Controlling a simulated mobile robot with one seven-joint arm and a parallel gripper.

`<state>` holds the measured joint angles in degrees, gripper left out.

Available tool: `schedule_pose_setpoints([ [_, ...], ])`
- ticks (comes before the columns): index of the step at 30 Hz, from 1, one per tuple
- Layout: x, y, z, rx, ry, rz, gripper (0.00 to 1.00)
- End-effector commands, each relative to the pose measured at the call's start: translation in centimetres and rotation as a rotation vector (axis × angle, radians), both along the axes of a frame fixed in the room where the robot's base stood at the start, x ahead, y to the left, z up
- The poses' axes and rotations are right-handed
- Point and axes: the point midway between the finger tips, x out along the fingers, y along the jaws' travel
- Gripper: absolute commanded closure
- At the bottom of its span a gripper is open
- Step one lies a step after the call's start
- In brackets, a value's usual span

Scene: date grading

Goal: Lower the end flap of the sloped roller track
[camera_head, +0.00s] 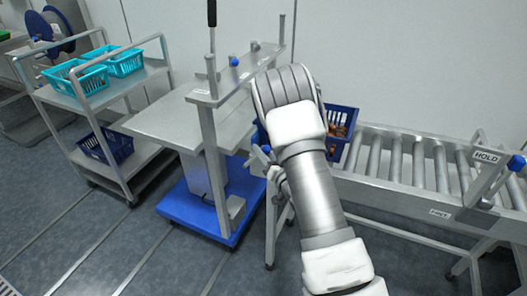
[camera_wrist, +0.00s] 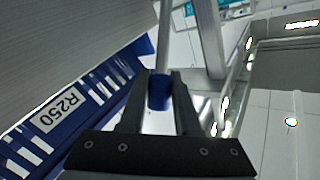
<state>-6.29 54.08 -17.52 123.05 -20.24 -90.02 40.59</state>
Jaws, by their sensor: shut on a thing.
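The sloped roller track (camera_head: 400,205) runs along the wall at the right, its left end partly hidden behind my arm. In the wrist view my gripper (camera_wrist: 160,100) is shut on a blue knob (camera_wrist: 160,82) at the end of a thin metal rod (camera_wrist: 163,35). The knob sits between both fingers.
A blue crate (camera_head: 354,150) with brown dates stands on the track's left end; its R250 label (camera_wrist: 60,109) shows in the wrist view. A HOLD sign (camera_head: 486,157) is at right. A grey table (camera_head: 160,122), blue-based trolley (camera_head: 205,222) and shelf cart (camera_head: 95,93) stand left.

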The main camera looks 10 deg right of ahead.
Motion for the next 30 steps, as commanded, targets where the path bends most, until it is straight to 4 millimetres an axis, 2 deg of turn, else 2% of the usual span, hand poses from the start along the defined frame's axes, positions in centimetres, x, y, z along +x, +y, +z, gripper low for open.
schedule_pose_setpoints([
  [8,0.8,1.1,1.5,-0.117,0.085,0.002,1.0],
  [15,2.1,3.0,2.5,-0.291,0.209,0.003,1.0],
  [30,5.1,7.2,2.3,-0.678,0.485,0.005,1.0],
])
